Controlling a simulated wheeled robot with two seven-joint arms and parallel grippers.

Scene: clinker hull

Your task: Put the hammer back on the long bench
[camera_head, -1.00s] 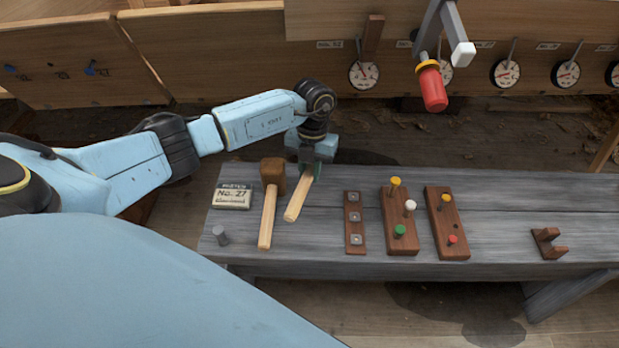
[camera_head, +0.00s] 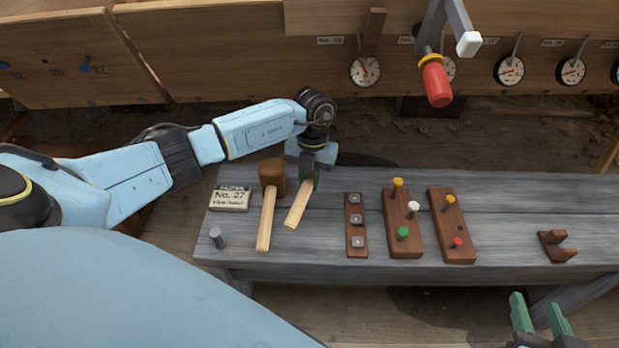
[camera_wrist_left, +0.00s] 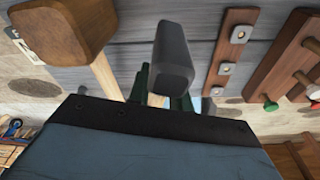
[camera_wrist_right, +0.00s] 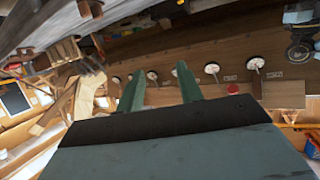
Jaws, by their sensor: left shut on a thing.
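The long grey bench (camera_head: 500,225) crosses the head view. My left gripper (camera_head: 308,182) is over its left part, shut on the hammer's pale wooden handle (camera_head: 297,208). The hammer's dark grey head (camera_wrist_left: 173,58) shows large in the left wrist view, close in front of the fingers. I cannot tell whether the hammer touches the bench top. A wooden mallet (camera_head: 272,176) lies just left of it, also in the left wrist view (camera_wrist_left: 65,30). My right gripper (camera_head: 540,316) is open and empty, in front of the bench at the lower right.
On the bench are a "No. 27" card (camera_head: 230,198), a grey peg (camera_head: 216,237), a strip with metal plates (camera_head: 355,225), two blocks with coloured pegs (camera_head: 402,222) and a notched brown holder (camera_head: 557,246). A red-handled tool (camera_head: 436,82) hangs behind. The bench's right part has free room.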

